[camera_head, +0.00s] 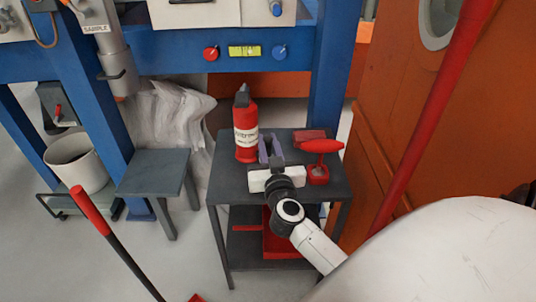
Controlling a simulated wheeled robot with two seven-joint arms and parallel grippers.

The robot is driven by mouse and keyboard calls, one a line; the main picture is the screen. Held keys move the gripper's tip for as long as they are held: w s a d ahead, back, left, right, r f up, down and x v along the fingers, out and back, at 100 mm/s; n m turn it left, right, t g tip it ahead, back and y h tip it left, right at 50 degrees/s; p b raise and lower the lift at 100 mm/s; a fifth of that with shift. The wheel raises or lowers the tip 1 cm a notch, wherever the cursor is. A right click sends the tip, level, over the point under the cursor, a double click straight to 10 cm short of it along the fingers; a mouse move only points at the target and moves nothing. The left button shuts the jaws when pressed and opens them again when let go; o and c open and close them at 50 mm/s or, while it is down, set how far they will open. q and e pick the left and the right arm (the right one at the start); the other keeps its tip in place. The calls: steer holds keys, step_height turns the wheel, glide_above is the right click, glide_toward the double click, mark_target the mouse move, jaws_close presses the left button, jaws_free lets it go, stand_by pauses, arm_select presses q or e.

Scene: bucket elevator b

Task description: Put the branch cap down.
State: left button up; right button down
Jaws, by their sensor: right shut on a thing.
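My right gripper (270,147) reaches over the small dark table (228,189) from the lower right. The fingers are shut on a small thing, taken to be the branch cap. The thing is too small and too covered by the fingers and palm to make out clearly. I cannot tell whether it touches the tabletop. My left gripper is not in view.
On the table stand a red bottle (246,135) to the left of the gripper and a red-handled tool (320,148) to its right. A red box (311,134) lies behind. A grey stool (155,172) and white bucket (77,162) stand left. The tabletop's front-left is bare.

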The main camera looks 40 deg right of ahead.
steer(key=shift+f+b, duration=1.5)
steer(key=shift+f, duration=0.2)
steer(key=c, duration=1.7)
jaws_free()
steer(key=shift+o, duration=0.2)
